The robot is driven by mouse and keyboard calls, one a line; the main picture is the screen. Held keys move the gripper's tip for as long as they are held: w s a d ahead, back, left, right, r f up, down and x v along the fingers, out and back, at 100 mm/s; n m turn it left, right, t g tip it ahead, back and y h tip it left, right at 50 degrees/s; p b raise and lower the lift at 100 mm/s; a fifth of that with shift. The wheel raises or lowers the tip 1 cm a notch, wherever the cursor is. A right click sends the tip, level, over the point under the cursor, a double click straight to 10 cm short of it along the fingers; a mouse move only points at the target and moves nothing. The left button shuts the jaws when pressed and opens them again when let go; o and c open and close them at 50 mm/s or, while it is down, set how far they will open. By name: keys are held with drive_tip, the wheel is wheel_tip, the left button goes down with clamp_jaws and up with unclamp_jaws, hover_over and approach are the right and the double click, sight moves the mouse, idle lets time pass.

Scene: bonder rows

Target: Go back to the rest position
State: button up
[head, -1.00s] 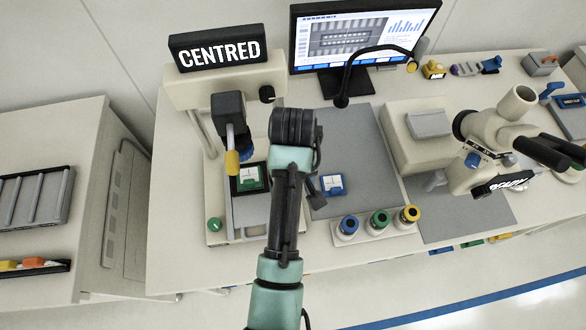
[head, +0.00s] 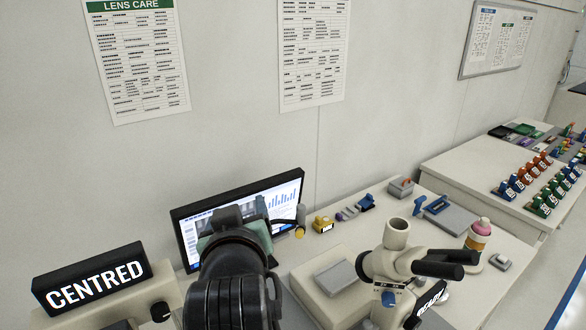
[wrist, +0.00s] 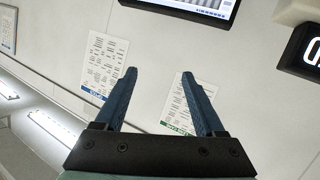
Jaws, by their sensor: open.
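My gripper shows in the wrist view (wrist: 158,88) with its two blue fingers spread apart and nothing between them. Behind the fingers are the pale wall and two posted sheets. In the head view my arm rises at the bottom middle, in front of the monitor (head: 184,225), and hides part of its screen. The fingers themselves are hidden in the head view.
A machine sign reading CENTRED (head: 95,283) stands at lower left. A microscope (head: 395,262) stands right of my arm. A lens care poster (head: 138,60) hangs on the wall. A side bench (head: 480,165) holds several coloured parts. The wall area above the monitor is clear.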

drive_tip(key=s+d+r+m+t, duration=0.1)
drive_tip(key=s+r+t, duration=0.3)
drive_tip(key=r, duration=0.5)
drive_tip(key=s+d+r+m+t+h+b, duration=0.1)
drive_tip(key=s+d+r+m+t, duration=0.1)
drive_tip(key=s+d+r+t, duration=0.2)
drive_tip(key=s+d+r+m+t+h, duration=0.1)
drive_tip(key=s+d+r+t, duration=0.2)
drive_tip(key=r, duration=1.3)
drive_tip(key=s+t, duration=0.2)
drive_tip(key=s, duration=0.3)
drive_tip(key=shift+s+d+r+m+b, duration=0.2)
drive_tip(key=shift+s+r+m+b, duration=0.1)
drive_tip(key=shift+s+b, duration=0.1)
drive_tip(key=shift+w+f, duration=0.1)
